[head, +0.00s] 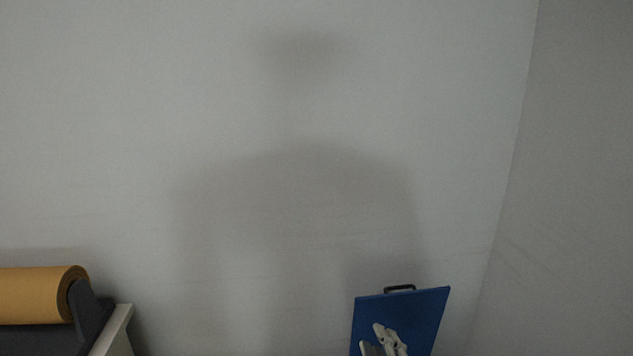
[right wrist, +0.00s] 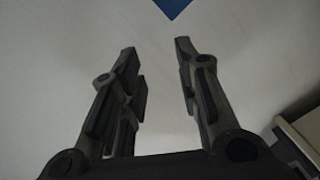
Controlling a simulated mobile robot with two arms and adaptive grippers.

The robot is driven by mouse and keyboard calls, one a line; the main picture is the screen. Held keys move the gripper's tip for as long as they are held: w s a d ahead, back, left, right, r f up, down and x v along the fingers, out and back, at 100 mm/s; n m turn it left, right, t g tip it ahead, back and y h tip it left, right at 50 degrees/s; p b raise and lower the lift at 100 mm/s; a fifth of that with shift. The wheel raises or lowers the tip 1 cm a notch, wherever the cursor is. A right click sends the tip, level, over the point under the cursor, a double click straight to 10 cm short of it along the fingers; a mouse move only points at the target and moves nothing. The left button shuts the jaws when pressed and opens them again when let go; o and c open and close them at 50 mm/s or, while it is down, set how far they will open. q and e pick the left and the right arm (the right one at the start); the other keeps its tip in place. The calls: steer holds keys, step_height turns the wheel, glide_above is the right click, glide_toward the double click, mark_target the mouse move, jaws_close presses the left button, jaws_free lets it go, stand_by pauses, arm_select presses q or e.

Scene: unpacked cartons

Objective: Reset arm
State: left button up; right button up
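My right gripper (head: 384,343) shows at the bottom edge of the head view, in front of a blue panel. In the right wrist view my right gripper (right wrist: 155,48) has its two dark fingers spread apart, with nothing between them. My left gripper is not in either view.
The blue panel (head: 422,310) with a black handle stands before a plain pale wall (head: 300,120). Its corner (right wrist: 172,7) shows in the right wrist view. A yellow roll (head: 38,295) lies on a dark holder at the lower left, beside a pale edge (head: 112,330).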

steer(key=s+d+f+m+g+h, duration=0.2)
steer(key=s+d+f+m+g, duration=0.45)
steer(key=s+f, duration=0.5)
steer(key=s+d+f+m+g, duration=0.1)
steer(key=s+f+m+g, duration=0.15)
steer(key=s, duration=0.65)
steer(key=s+d+f+m+g, duration=0.1)
steer(key=s+f+m+g, duration=0.2)
steer(key=s, duration=0.7)
step_height(320, 180, down, 24)
steer(key=s+f+n+g+p, duration=0.1)
steer(key=g+p, duration=0.1)
steer(key=g, duration=0.1)
steer(key=s+d+f+p, duration=0.2)
steer(key=s+f, duration=1.1)
steer(key=s, duration=0.4)
steer(key=shift+d+f+n+g, duration=0.15)
steer(key=shift+d+n+g, duration=0.15)
steer(key=shift+d+g, duration=0.1)
